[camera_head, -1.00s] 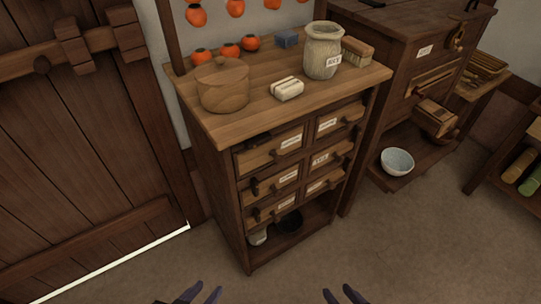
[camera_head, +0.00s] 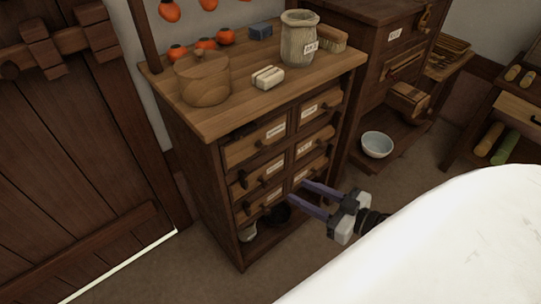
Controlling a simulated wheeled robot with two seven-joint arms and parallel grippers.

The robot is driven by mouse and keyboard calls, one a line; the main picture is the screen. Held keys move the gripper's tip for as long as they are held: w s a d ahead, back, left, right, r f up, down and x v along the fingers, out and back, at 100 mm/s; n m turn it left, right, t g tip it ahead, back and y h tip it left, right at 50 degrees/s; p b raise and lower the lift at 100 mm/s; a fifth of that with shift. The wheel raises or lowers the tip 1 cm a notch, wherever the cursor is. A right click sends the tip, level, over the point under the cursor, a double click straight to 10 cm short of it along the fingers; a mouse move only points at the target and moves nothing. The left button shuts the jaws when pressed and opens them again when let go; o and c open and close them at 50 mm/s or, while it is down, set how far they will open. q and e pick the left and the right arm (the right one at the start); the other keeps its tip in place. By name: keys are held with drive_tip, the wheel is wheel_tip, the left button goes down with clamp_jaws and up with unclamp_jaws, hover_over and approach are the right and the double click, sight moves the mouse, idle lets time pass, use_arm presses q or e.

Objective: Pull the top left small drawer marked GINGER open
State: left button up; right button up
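The small-drawer cabinet (camera_head: 215,190) stands ahead, with drawers in two columns. The top left drawer (camera_head: 241,150) has a pale label (camera_head: 276,130), too small to read, and a dark knob (camera_head: 262,142). A dark gap shows above its left part; I cannot tell how far out it stands. My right gripper (camera_head: 294,190) is open and empty, its two purple fingers spread and pointing left at the lower drawers, below and right of the top left drawer. I cannot tell whether the fingers touch the cabinet. My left gripper is not in view.
On the cabinet top stand a round lidded wooden box (camera_head: 203,82), a cream block (camera_head: 267,78), a labelled jar (camera_head: 298,40) and a brush (camera_head: 331,40). A white bowl (camera_head: 377,144) sits on a low shelf at right. A wooden door (camera_head: 70,150) is at left.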

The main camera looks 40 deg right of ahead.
sight(269, 152)
wheel_tip(269, 152, up, 7)
drive_tip(key=w+d+n+y, duration=0.2)
drive_tip(key=d+y, duration=0.1)
drive_tip(key=y, duration=0.1)
drive_tip(key=shift+t, duration=0.4)
drive_tip(key=b+x, duration=0.1)
drive_tip(key=x, duration=0.8)
drive_tip(key=shift+w+a+f, duration=0.15)
drive_tip(key=shift+w+a, duration=0.1)
drive_tip(key=shift+a, duration=0.15)
clamp_jaws()
